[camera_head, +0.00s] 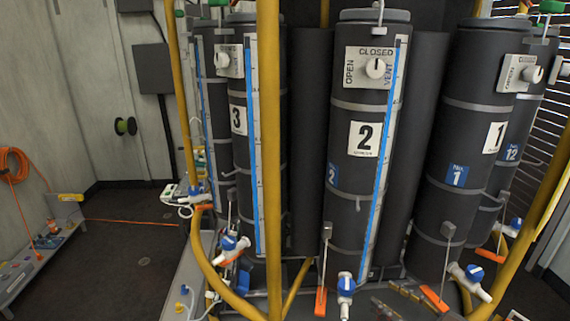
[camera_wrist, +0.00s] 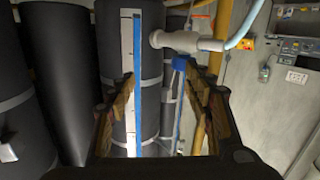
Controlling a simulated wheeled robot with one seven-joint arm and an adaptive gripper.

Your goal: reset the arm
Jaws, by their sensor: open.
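My gripper (camera_wrist: 162,135) shows in the wrist view, with its two fingers spread wide at the left and right. It is open, and nothing is seen held between the fingers. Beyond the fingers stand a dark cylinder with a blue-striped gauge strip (camera_wrist: 137,80) and a grey pipe fitting (camera_wrist: 185,42) with a pale hose (camera_wrist: 247,22). Whether the fingers touch any of these I cannot tell. My arm and gripper do not show in the head view.
Dark cylinders numbered 3 (camera_head: 238,120), 2 (camera_head: 363,139) and 1 (camera_head: 495,137) stand close together behind yellow rails (camera_head: 269,160). Blue-handled valves (camera_head: 346,284) stick out low at the front. Open floor (camera_head: 130,235) lies at the left, crossed by an orange cable (camera_head: 130,221).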

